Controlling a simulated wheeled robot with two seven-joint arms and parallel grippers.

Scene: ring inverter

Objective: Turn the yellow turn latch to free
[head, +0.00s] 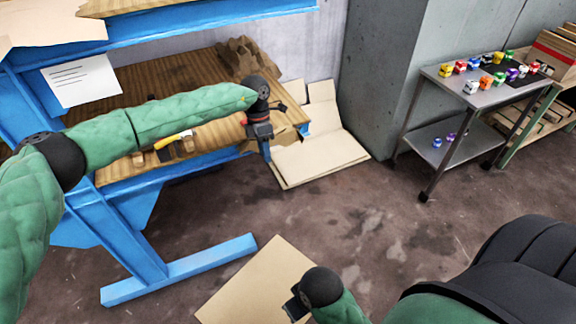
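I cannot clearly make out a yellow turn latch. A small yellow and white item (172,140) lies on the wooden surface of the blue bench, below my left forearm; it is too small to identify. My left gripper (265,152) points down at the right end of that bench, to the right of the yellow item and apart from it. Its fingers are small and seen edge-on, and I see nothing held. My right gripper (294,305) is low in the middle, over a cardboard sheet, its fingers mostly hidden by its wrist.
The blue bench (190,278) fills the left. Flattened cardboard (320,160) lies behind my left gripper, and another cardboard sheet (255,285) lies on the floor. A metal cart (455,88) with several toy cars stands at the right. The middle floor is clear.

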